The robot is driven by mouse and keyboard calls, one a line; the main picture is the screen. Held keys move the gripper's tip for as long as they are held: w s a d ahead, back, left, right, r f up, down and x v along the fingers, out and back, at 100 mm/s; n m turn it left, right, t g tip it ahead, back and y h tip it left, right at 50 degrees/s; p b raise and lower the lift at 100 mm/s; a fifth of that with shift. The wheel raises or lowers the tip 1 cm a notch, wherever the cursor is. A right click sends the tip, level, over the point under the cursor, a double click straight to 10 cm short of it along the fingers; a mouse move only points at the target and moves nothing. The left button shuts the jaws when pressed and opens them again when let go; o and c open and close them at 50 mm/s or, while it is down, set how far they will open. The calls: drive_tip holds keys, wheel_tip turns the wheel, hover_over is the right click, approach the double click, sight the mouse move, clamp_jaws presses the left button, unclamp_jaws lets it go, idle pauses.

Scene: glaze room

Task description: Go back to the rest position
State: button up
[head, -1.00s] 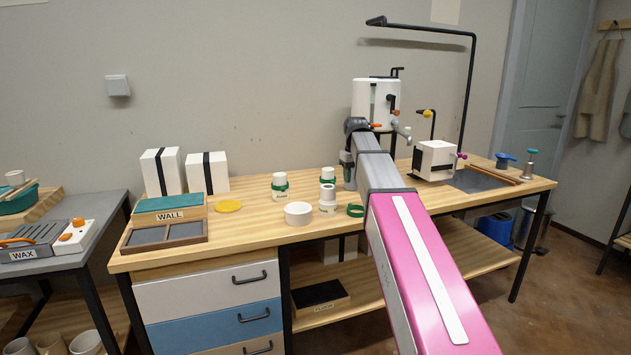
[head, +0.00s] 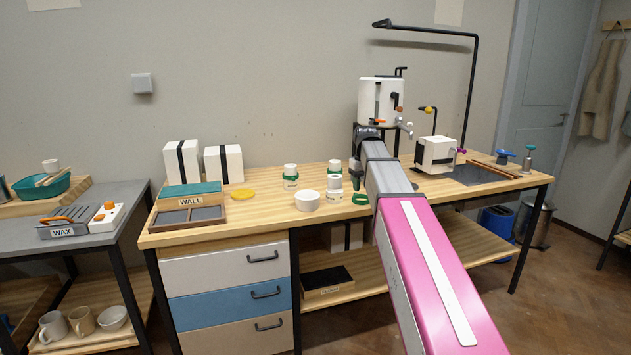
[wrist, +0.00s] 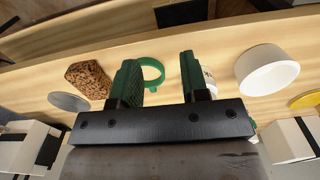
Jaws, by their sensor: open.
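My gripper (wrist: 160,62) shows in the wrist view with two green fingers apart and nothing held between them. A green ring (wrist: 153,86) lies on the table beyond the gap, beside the left finger. The ring also shows in the head view (head: 361,199), flat on the wooden worktop (head: 262,222). In the head view my arm runs from the lower right to above the worktop, and its links hide most of the gripper.
A white bowl (head: 307,200), yellow disc (head: 243,194) and WALL tray (head: 190,216) stand left. A white dispenser (head: 379,103) and white box (head: 436,154) stand near the arm. A speckled brown block (wrist: 88,77) is near the left finger. The grey WAX table (head: 110,193) is far left.

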drive_tip(key=s+f+m, duration=0.1)
drive_tip(key=s+f, duration=0.7)
drive_tip(key=f, duration=0.3)
drive_tip(key=s+d+f+m, duration=0.1)
drive_tip(key=s+f, duration=0.7)
drive_tip(key=f, duration=0.4)
drive_tip(key=s+d+f+m, duration=0.1)
drive_tip(key=s+f, duration=0.7)
drive_tip(key=f, duration=0.3)
drive_tip(key=shift+s+f, duration=0.2)
drive_tip(key=shift+f, duration=0.05)
